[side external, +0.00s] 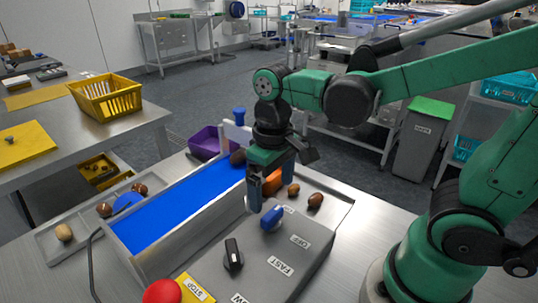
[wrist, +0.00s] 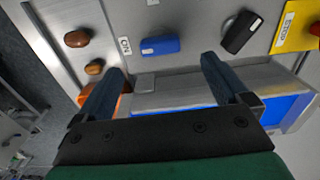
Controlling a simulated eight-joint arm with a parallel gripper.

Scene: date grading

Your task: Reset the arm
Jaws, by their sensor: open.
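My gripper (side external: 266,196) hangs fingers down above the far end of the grey control box (side external: 300,252), close to the blue belt. Its two fingers are apart with nothing between them; they also show in the wrist view (wrist: 165,70). A blue knob (side external: 273,217) on the box lies just beyond the fingertips and shows clear of them in the wrist view (wrist: 160,46). A black knob (side external: 233,254) sits nearer the camera, beside the "FAST" label. A red button (side external: 162,292) on a yellow "STOP" plate (side external: 196,287) is at the box's near end.
A blue conveyor belt (side external: 170,215) runs beside the box, with a brown date (side external: 238,157) at its far end. Dates (side external: 315,201) lie on the right tray; others (side external: 104,209) lie on the left tray. A purple bin (side external: 205,141) and a yellow basket (side external: 108,96) stand beyond.

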